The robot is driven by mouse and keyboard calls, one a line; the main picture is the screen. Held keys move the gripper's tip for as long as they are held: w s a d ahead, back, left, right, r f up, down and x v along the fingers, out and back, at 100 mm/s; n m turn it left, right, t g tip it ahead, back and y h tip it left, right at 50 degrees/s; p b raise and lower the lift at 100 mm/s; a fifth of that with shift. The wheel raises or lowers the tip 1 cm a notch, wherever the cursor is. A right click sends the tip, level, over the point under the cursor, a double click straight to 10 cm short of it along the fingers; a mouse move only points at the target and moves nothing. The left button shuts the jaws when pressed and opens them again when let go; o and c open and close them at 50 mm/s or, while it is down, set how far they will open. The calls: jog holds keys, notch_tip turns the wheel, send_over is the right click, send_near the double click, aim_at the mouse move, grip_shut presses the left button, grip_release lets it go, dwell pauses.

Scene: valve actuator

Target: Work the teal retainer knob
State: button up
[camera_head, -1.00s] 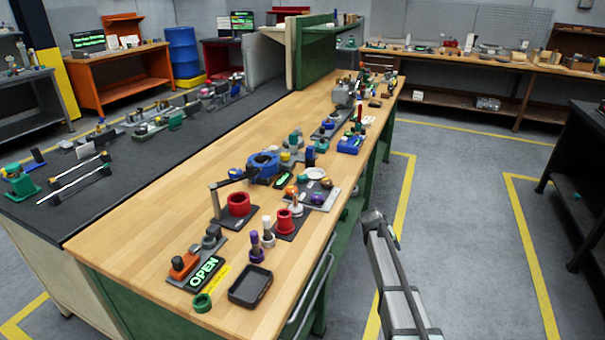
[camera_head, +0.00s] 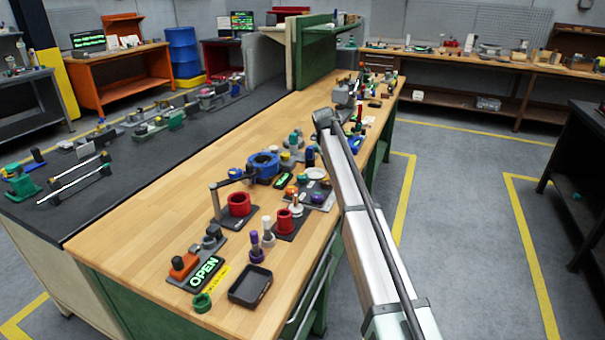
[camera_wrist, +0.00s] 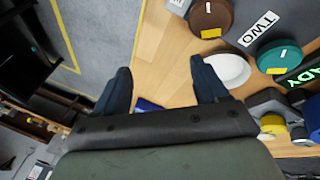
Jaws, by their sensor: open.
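In the wrist view, a teal round knob (camera_wrist: 280,57) with a yellow label stands at the upper right, between a TWO plate (camera_wrist: 259,29) and a green-lit READY sign (camera_wrist: 300,75). I cannot pick this knob out with certainty in the head view. My gripper (camera_wrist: 161,75) is open and empty, its two dark fingers spread over the bench edge. The knob lies to the right of both fingers and apart from them. In the head view I cannot make out my gripper's fingers.
A white dish (camera_wrist: 230,70) is close to the right finger, partly covered by it. A brown disc (camera_wrist: 211,18) stands at the top. A yellow-capped part (camera_wrist: 272,124) is at lower right. The bare wood bench (camera_wrist: 168,45) lies between the fingers, with floor at left.

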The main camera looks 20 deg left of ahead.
aim_at(303, 176)
jog(key=s+a+r+n+g+y, duration=0.2)
jog(key=s+a+r+g, duration=0.25)
jog(key=a+r, duration=0.55)
jog(key=f, duration=0.4)
jog(key=a+f, duration=0.1)
jog(key=f, duration=0.9)
jog(key=shift+s+a+f, duration=0.1)
jog(key=shift+a+f, duration=0.1)
jog(key=shift+f, duration=0.05)
jog(key=shift+c, duration=0.3)
jog(key=c, duration=1)
